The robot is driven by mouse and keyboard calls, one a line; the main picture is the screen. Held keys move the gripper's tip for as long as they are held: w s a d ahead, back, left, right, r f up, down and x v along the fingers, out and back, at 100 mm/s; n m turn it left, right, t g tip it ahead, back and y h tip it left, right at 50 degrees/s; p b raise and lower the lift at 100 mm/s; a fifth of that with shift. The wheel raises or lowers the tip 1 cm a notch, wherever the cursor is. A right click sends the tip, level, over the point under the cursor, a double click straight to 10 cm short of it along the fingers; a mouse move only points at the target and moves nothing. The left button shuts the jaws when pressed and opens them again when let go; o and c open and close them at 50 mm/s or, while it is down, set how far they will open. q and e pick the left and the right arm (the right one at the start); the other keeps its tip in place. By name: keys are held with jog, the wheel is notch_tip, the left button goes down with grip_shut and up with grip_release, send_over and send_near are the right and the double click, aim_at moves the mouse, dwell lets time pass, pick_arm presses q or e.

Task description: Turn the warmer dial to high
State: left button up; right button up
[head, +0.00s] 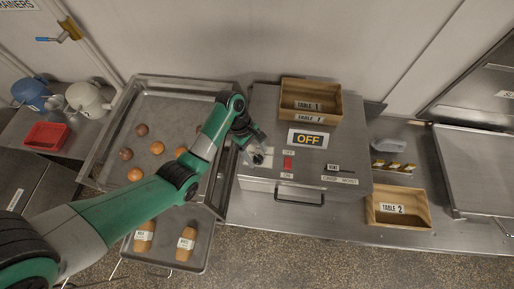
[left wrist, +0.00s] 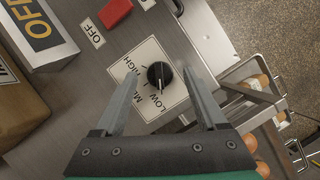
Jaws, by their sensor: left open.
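The warmer dial (left wrist: 159,75) is a round black knob on a white plate (left wrist: 150,103) in the left wrist view. The plate carries printed LOW, MED and HIGH marks. A thin pale line on the knob appears to point toward the LOW lettering. My left gripper (left wrist: 163,76) is open, with one finger on each side of the knob; I cannot tell whether they touch it. In the head view my left gripper (head: 254,151) is over the left part of the warmer (head: 335,182) and partly hides the dial. My right gripper is not seen.
A red switch (head: 288,163) and an OFF sign (head: 308,139) are right of the dial. A wooden TABLE 1 box (head: 311,88) stands behind them, and a TABLE 2 box (head: 399,191) is at the right.

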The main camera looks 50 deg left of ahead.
pick_arm(q)
jog(key=shift+d+f, duration=0.1)
jog(key=shift+f, duration=0.25)
grip_shut()
